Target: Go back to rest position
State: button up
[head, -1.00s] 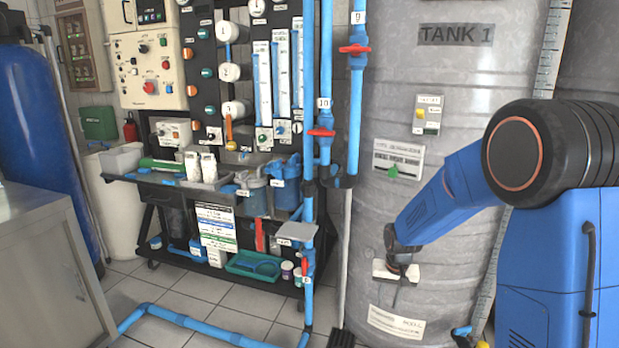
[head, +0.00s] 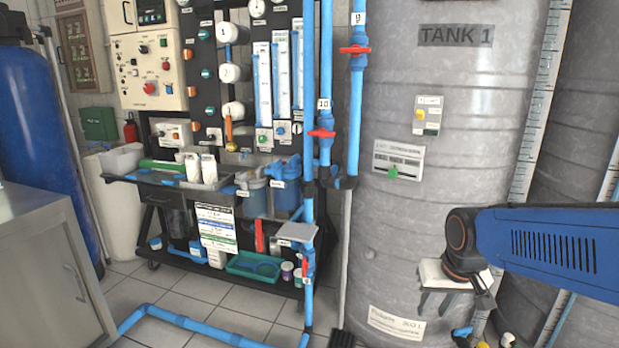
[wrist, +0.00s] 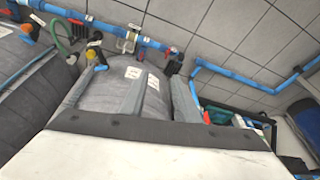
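My gripper (head: 446,302) hangs at the right of the head view, in front of the grey tank marked TANK 1 (head: 450,120). Its white body points downward and its two grey fingers stand apart with nothing between them. In the wrist view my gripper (wrist: 160,76) also shows two separated grey fingers, with the tank's ribbed side and a label seen past them. My blue arm comes in from the right edge.
Blue pipes with red valves (head: 353,50) run beside the tank. The panel rack (head: 205,90) stands left, with a green tray (head: 254,266) low down. A steel cabinet (head: 50,260) is at the far left. Tiled floor (head: 190,305) lies between.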

jog(key=s+d+r+n+t, duration=0.1)
jog(key=s+r, duration=0.1)
jog(key=s, duration=1.3)
jog(key=shift+r, duration=0.15)
jog(key=shift+w, duration=0.15)
